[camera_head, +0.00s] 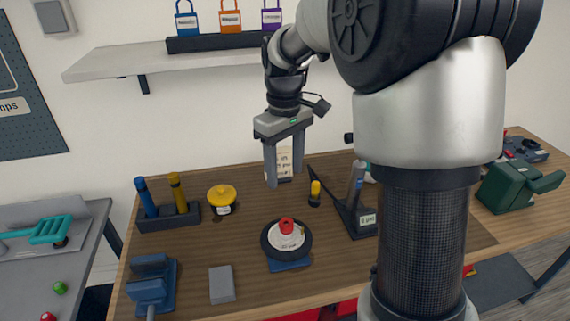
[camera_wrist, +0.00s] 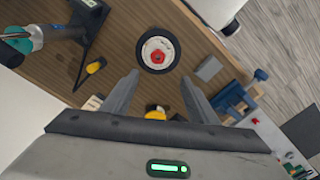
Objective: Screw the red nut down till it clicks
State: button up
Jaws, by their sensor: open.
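The red nut (camera_head: 287,225) sits at the centre of a small black-tyred wheel (camera_head: 271,246) that lies flat on a blue base on the bench. In the wrist view the red nut (camera_wrist: 158,56) shows at the middle of the wheel (camera_wrist: 146,64), beyond the fingertips. My gripper (camera_head: 285,180) is open and empty, above the bench, pointing down. In the wrist view my gripper (camera_wrist: 158,82) has its two fingers spread apart, with nothing between the tips. How far the nut is threaded down cannot be told.
A grey block (camera_head: 222,284) and a blue vise (camera_head: 152,285) stand left of the wheel. Behind are a yellow-topped container (camera_head: 221,197), a rack with blue and yellow handles (camera_head: 168,216) and a small yellow-topped item (camera_head: 315,192). A black stand (camera_head: 360,220) holds a tool at right.

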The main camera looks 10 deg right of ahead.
aim_at(286, 225)
jog(key=shift+n, duration=0.7)
jog(key=f+m+b, duration=0.1)
jog(key=f, duration=0.5)
jog(key=f+m+t+b, duration=0.1)
jog(key=f+m, duration=0.1)
jog(key=f, duration=0.4)
jog(key=f+m+b, duration=0.1)
jog(key=f+m, duration=0.1)
jog(key=f, duration=0.4)
jog(key=shift+w+d+f, duration=0.1)
jog(key=shift+d, duration=0.15)
